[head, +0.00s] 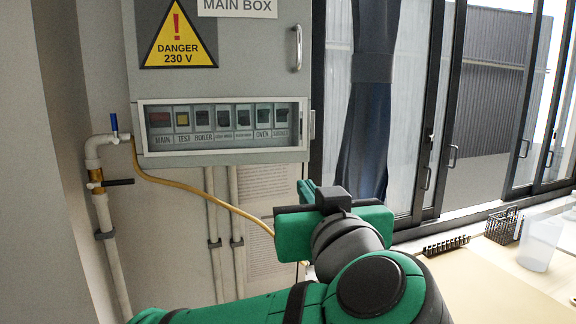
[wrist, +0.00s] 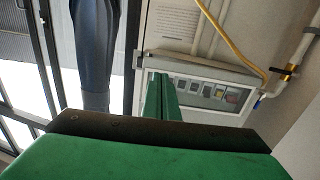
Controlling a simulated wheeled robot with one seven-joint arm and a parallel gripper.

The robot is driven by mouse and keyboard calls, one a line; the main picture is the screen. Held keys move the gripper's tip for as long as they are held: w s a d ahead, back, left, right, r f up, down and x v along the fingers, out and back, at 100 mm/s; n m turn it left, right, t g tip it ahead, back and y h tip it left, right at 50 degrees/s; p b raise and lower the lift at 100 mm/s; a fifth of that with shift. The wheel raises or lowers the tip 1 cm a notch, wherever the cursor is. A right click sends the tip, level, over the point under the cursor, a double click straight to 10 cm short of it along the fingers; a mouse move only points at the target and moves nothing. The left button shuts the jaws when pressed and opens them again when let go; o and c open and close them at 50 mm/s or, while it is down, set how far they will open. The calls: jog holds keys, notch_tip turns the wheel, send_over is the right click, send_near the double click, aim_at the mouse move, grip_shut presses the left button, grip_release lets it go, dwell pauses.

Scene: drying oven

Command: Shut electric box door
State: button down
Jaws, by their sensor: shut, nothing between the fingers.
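The grey electric box (head: 240,75) is fixed to the wall, with a "MAIN BOX" label, a yellow danger sign and a handle (head: 296,48). Low on it is a pale-framed clear door (head: 225,153) over a row of labelled switches. A small tab sticks out at its right edge. The door also shows upside down in the wrist view (wrist: 215,66). I cannot tell whether it is fully shut. My gripper (head: 308,190) is below and right of the door, partly hidden by my wrist. In the wrist view its green fingers (wrist: 163,85) are together and empty, overlapping the door's image; contact cannot be told.
A pipe with valves (head: 100,190) and a yellow hose (head: 190,186) run left of and below the box. A blue curtain (head: 368,120) and glazed frames are at the right. A pale worktop (head: 490,275) holds a black rack (head: 446,245), a basket (head: 501,226) and a clear beaker (head: 540,243).

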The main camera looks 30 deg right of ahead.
send_near(288, 162)
jog(key=x, duration=0.5)
jog(key=shift+w+d, duration=0.1)
jog(key=shift+w, duration=0.15)
jog(key=shift+w+d, duration=0.3)
jog(key=shift+w, duration=0.1)
